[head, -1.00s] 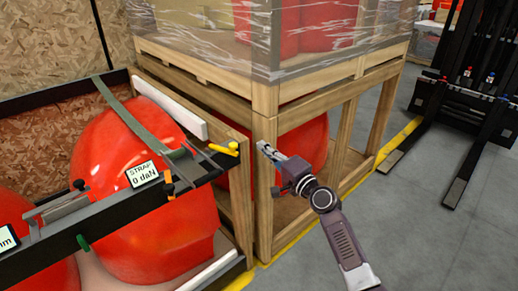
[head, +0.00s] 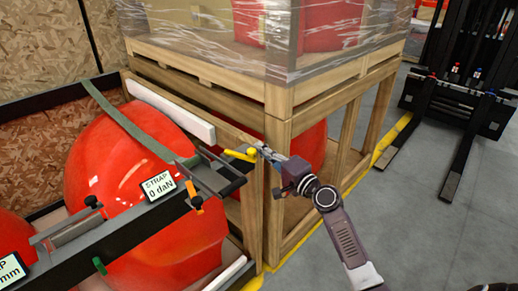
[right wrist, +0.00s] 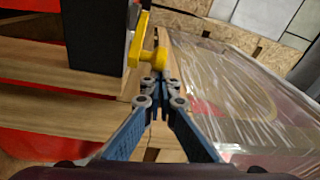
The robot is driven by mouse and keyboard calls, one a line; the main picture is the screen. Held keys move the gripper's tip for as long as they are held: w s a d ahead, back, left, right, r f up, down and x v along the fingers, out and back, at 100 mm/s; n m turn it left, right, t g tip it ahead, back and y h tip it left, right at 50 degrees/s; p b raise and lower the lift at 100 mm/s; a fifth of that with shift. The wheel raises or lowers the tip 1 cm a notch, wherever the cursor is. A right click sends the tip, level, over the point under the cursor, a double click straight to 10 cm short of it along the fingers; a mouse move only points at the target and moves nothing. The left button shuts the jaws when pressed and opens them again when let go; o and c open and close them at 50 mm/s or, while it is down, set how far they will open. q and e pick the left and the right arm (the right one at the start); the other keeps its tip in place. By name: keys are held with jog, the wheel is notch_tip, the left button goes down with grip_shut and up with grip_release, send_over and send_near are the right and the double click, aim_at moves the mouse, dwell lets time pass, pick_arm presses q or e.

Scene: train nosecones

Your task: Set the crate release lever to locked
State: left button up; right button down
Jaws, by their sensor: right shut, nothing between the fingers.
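The yellow release lever (head: 239,155) is at the right end of the dark crate rail, near the wooden post. In the right wrist view the lever (right wrist: 139,42) stands on the side of a dark block, with a rounded knob at its near right end. My right gripper (head: 262,149) is shut and empty. Its fingertips are just right of the lever in the head view. In the right wrist view the fingertips (right wrist: 159,82) are right at the knob; I cannot tell whether they touch it. My left gripper is not in view.
The dark rail (head: 130,215) carries a strap gauge sign (head: 157,185) in front of red nosecones (head: 120,160). A wooden frame (head: 277,170) with a film-wrapped load stands behind my gripper. A forklift (head: 460,100) is at the right; grey floor (head: 430,220) is open there.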

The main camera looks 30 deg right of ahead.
aim_at(251, 153)
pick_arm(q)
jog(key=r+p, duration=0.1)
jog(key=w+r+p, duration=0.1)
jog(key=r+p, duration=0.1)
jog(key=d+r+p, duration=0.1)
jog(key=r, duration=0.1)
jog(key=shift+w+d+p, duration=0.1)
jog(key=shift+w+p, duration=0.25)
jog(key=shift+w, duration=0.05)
pick_arm(e)
jog(key=s+a+h, duration=0.1)
jog(key=s+a+m+h, duration=0.1)
jog(key=a, duration=0.1)
jog(key=shift+s+a+f+h, duration=0.15)
jog(key=shift+s+h, duration=0.15)
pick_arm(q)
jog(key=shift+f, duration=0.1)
